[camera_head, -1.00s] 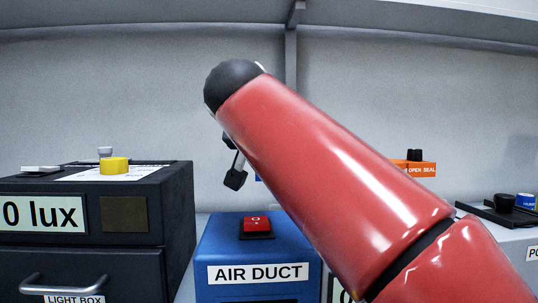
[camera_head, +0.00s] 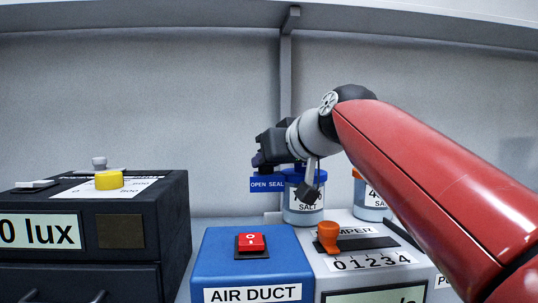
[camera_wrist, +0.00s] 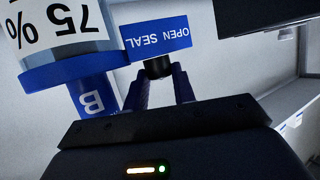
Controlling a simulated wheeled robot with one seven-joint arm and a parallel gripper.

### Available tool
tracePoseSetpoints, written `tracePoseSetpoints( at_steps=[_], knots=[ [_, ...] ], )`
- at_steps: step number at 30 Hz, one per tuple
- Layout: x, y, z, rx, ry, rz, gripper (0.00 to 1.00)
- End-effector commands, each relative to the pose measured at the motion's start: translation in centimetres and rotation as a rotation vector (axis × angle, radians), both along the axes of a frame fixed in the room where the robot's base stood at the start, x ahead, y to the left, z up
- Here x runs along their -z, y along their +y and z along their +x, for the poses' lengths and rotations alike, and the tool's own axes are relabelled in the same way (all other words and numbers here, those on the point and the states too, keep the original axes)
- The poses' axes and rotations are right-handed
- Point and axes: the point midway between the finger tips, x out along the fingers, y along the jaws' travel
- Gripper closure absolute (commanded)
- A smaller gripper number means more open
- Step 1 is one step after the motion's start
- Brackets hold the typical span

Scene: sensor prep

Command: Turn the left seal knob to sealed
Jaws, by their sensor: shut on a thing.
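The left seal has a blue plate reading OPEN SEAL (camera_head: 267,184) beside a jar with a blue lid (camera_head: 304,213). In the wrist view the plate (camera_wrist: 158,38) appears upside down, with a small black knob (camera_wrist: 158,68) at its edge. My gripper (camera_wrist: 160,82) has its two purple fingers on either side of this knob and is shut on it. In the head view my gripper (camera_head: 259,159) is just above the plate, and the knob itself is hidden there.
A second jar (camera_head: 372,202) stands to the right, partly behind my arm. In front are a damper box with an orange lever (camera_head: 328,236) and a blue AIR DUCT box (camera_head: 220,262) with a red switch (camera_head: 251,242). A black light box (camera_head: 176,240) with a yellow knob (camera_head: 109,180) stands left.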

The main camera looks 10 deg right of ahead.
Motion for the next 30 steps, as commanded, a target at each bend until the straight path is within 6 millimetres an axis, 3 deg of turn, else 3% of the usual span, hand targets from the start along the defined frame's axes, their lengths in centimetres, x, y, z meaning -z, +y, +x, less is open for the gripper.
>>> tracePoseSetpoints(
  at_steps=[17, 18, 22, 30],
  knots=[
    [0.10, -0.03, 0.03, -0.035, 0.002, -0.001, 0.97],
    [0.11, -0.03, 0.02, -0.035, 0.003, -0.001, 0.72],
    [0.11, -0.01, 0.03, -0.035, 0.002, -0.001, 0.54],
    [0.06, -0.02, 0.00, -0.035, 0.002, -0.001, 0.52]
  ],
)
